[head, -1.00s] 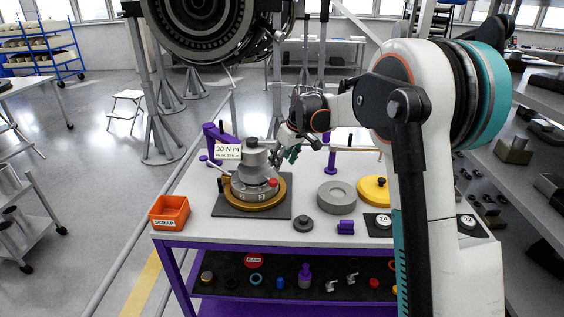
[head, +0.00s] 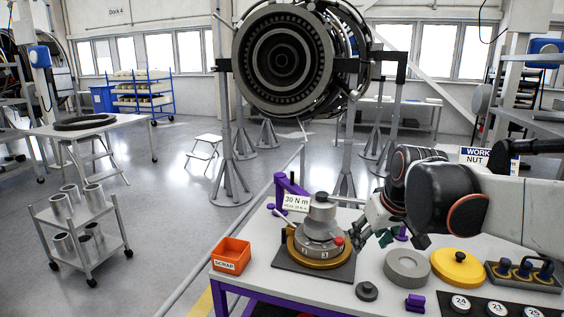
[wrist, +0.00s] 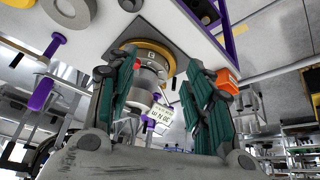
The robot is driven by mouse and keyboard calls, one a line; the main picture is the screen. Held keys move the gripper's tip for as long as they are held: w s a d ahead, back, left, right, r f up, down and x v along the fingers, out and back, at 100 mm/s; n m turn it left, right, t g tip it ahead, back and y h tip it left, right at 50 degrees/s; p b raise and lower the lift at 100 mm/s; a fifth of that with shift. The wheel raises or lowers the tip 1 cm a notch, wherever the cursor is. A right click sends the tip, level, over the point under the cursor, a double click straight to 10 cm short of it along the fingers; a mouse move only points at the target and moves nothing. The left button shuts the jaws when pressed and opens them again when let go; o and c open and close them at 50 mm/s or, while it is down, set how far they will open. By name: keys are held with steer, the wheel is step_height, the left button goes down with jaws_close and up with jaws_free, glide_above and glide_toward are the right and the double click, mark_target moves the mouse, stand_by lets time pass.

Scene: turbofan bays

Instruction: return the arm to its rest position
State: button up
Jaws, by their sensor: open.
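My gripper (head: 372,236) is above the workbench (head: 232,283), just right of the grey stepped fixture (head: 319,232) on its gold ring. In the wrist view my gripper (wrist: 165,95) has its two green-padded fingers spread apart, with nothing between them. The fixture (wrist: 150,78) shows beyond the fingers. My arm enters from the right in the head view and hides part of the bench's back right.
An orange scrap bin (head: 231,255) stands at the bench's left corner. A grey ring (head: 407,266), a yellow disc (head: 458,266) and a small dark knob (head: 367,291) lie on the bench. A turbofan (head: 290,55) hangs behind.

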steer(key=s+f+m+b, duration=0.1)
steer(key=s+f, duration=0.3)
steer(key=s, duration=0.6)
steer(key=s+f+m+t, duration=0.1)
steer(key=s+f, duration=0.3)
steer(key=s, duration=0.6)
steer(key=shift+s+m+t+h+b, duration=0.3)
steer(key=shift+s+h+b, duration=0.05)
steer(key=shift+s+h, duration=0.05)
